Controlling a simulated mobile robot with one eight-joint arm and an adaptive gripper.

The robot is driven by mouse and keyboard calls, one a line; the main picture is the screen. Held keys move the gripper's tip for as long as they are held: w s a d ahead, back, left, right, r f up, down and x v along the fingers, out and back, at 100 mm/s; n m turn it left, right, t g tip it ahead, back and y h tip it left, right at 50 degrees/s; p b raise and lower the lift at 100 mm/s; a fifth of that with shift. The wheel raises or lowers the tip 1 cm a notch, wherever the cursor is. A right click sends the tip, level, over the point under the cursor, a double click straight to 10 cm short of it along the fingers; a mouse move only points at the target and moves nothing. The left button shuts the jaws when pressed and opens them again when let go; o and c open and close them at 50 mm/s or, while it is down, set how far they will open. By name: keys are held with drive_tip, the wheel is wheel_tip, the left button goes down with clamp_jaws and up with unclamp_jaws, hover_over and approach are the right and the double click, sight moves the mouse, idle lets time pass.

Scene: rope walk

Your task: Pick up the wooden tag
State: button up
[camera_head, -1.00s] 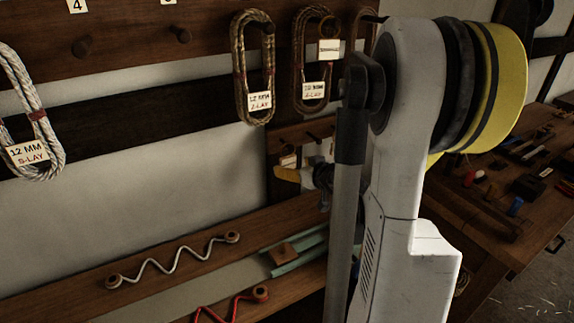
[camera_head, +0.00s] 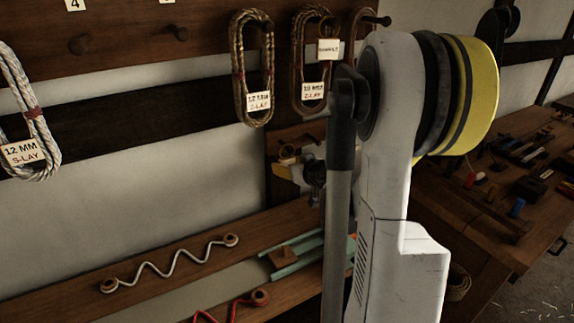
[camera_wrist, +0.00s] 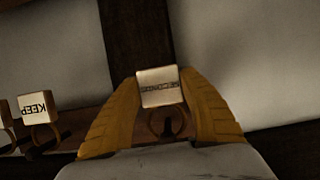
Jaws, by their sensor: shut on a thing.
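In the wrist view, a small tag with a pale, printed face (camera_wrist: 160,86) stands between the two yellow-brown fingers of my gripper (camera_wrist: 162,95). The fingers touch its sides and are shut on it; its lettering is upside down and hard to read. A ring shape shows just below the tag. In the head view, my gripper (camera_head: 283,170) is mostly hidden behind my arm, near the small wooden board under the hanging ropes. A second tag, marked KEEP (camera_wrist: 35,106), is at the left of the wrist view, apart from my gripper.
Rope coils with paper labels hang on the wall, among them a white one (camera_head: 33,125) and a brown one (camera_head: 252,65). A shelf (camera_head: 190,265) below holds zigzag cords and green strips. A cluttered workbench (camera_head: 450,190) stands at the right.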

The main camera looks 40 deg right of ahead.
drive_tip(key=shift+r+p, duration=0.3)
drive_tip(key=shift+r, duration=0.15)
drive_tip(key=shift+r+p, duration=0.35)
drive_tip(key=shift+r, duration=0.15)
drive_tip(key=s+a+p, duration=0.2)
drive_tip(key=s+a, duration=0.2)
drive_tip(key=s, duration=1.3)
drive_tip(key=shift+s+f, duration=0.25)
drive_tip(key=shift+f, duration=0.05)
drive_tip(key=shift+a, duration=0.1)
drive_tip(key=s+a, duration=0.2)
drive_tip(key=s, duration=0.7)
drive_tip(key=shift+s+a+b, duration=0.15)
drive_tip(key=shift+s+b, duration=0.2)
drive_tip(key=shift+w, duration=0.1)
